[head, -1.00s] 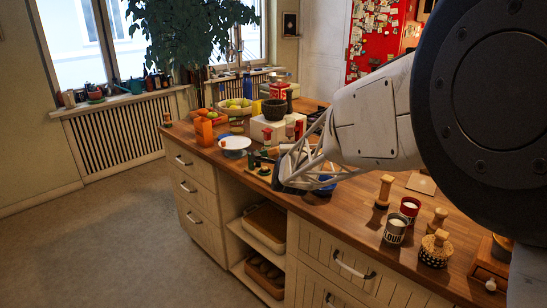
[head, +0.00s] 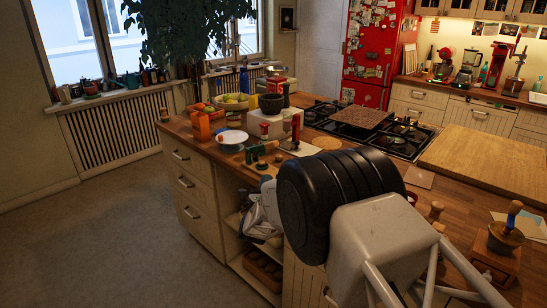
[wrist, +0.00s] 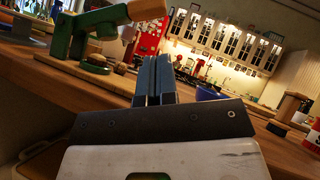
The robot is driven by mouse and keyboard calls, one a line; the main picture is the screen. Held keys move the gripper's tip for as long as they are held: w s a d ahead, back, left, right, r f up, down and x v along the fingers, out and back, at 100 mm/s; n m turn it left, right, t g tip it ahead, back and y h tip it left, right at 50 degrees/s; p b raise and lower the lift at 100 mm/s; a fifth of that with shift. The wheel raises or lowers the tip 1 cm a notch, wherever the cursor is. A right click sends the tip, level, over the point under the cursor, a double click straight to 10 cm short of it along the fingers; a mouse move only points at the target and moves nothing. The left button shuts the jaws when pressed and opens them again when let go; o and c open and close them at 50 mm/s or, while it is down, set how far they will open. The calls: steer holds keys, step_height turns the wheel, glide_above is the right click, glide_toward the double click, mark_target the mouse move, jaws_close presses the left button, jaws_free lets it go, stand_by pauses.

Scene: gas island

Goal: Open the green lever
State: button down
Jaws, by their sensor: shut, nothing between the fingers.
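The green lever (head: 258,151) stands on a small wooden board near the counter's front edge in the head view. In the wrist view the green lever (wrist: 98,30) is at the upper left, with a green body and a pale wooden handle end at its right. My gripper (wrist: 155,65) is shut and empty, its two dark fingers side by side. It is to the right of the lever in the wrist view and apart from it. In the head view, my arm hides most of the gripper, in front of the counter.
The wooden counter edge (wrist: 40,75) runs close to my fingers. A blue bowl (wrist: 208,93) stands beyond them. Open shelves lie below the counter.

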mark_target(273, 147)
stand_by(0.4)
steer(key=shift+x, duration=5)
steer(key=shift+w+a+r+n+y, duration=0.1)
steer(key=shift+r+n+y, duration=0.4)
steer(key=shift+n+y, duration=0.1)
steer(key=shift+w+a+r+n+y, duration=0.1)
steer(key=shift+r+n+y, duration=0.4)
steer(key=shift+n, duration=0.1)
steer(key=w+a+r+n+g+y, duration=0.6)
steer(key=w+a+r+n, duration=0.3)
steer(key=n, duration=0.3)
steer(key=shift+r+y, duration=0.3)
steer(key=shift+r, duration=0.1)
steer(key=shift+s, duration=0.1)
